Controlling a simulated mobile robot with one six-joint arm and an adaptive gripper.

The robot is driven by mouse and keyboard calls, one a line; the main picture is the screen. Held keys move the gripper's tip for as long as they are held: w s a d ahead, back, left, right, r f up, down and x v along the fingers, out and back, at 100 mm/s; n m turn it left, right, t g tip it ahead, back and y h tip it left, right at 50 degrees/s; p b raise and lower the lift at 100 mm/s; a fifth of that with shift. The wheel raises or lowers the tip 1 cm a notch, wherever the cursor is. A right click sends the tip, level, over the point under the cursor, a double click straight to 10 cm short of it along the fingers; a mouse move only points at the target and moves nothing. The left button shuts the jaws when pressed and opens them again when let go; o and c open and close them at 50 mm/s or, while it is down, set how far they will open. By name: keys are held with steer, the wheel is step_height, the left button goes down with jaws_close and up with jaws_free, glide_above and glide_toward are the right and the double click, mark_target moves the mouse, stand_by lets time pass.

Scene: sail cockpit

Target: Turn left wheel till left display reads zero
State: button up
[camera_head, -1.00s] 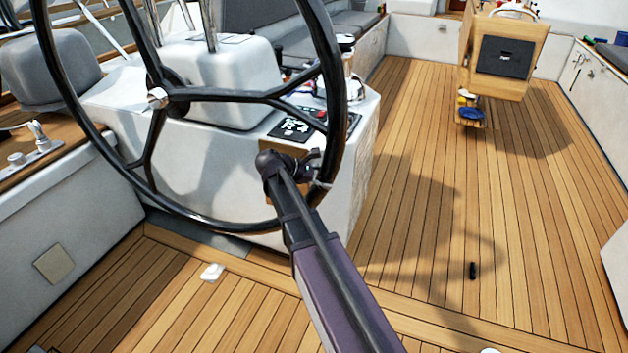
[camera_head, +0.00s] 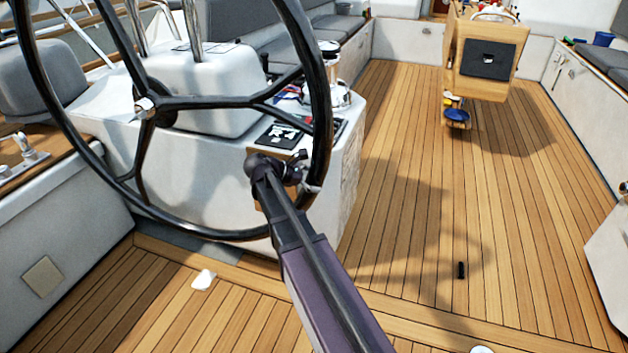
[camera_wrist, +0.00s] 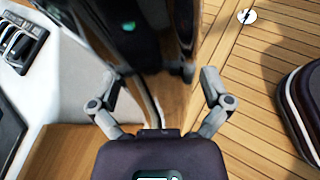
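The large black steering wheel (camera_head: 322,105) stands upright at the left, in front of a white pedestal (camera_head: 225,150). Its right rim passes close by my gripper (camera_head: 306,172). In the wrist view, my gripper (camera_wrist: 157,84) has its two grey fingers spread apart. A dark, glossy upright part, apparently the wheel rim (camera_wrist: 150,38), fills the space just ahead of and between the fingertips. I cannot tell whether a finger touches it. No display reading is legible in either view.
A panel with switches (camera_head: 284,134) sits on the pedestal behind the rim. A wooden table (camera_head: 487,55) stands at the far right of centre. Grey bench seats line the sides.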

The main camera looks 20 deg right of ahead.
mark_target(302, 195)
stand_by(0.4)
steer(key=shift+w+a+f+m+y, duration=0.15)
steer(key=shift+a+m+y, duration=0.15)
steer(key=shift+a, duration=0.15)
steer(key=a+m+y+p, duration=0.1)
steer(key=a+f+m+y, duration=0.1)
steer(key=a, duration=0.1)
steer(key=a+f+m+y+p, duration=0.1)
steer(key=a, duration=0.1)
steer(key=shift+w+a+f+t+y+p, duration=0.2)
steer(key=shift+a+t+y+p, duration=0.1)
steer(key=shift+t, duration=0.1)
steer(key=s+a+f+m+y+b, duration=0.1)
steer(key=s+a+f+m+y, duration=0.4)
steer(key=s, duration=0.3)
steer(key=s+a+f+m+y+b, duration=0.25)
steer(key=s+a+m, duration=0.25)
steer(key=s+a, duration=0.3)
step_height(302, 195, up, 28)
steer(key=d+p, duration=0.1)
steer(key=p, duration=2.7)
steer(key=shift+s+d+f+t+y+p, duration=0.2)
steer(key=shift+t+y+p, duration=0.1)
steer(key=shift+y, duration=0.15)
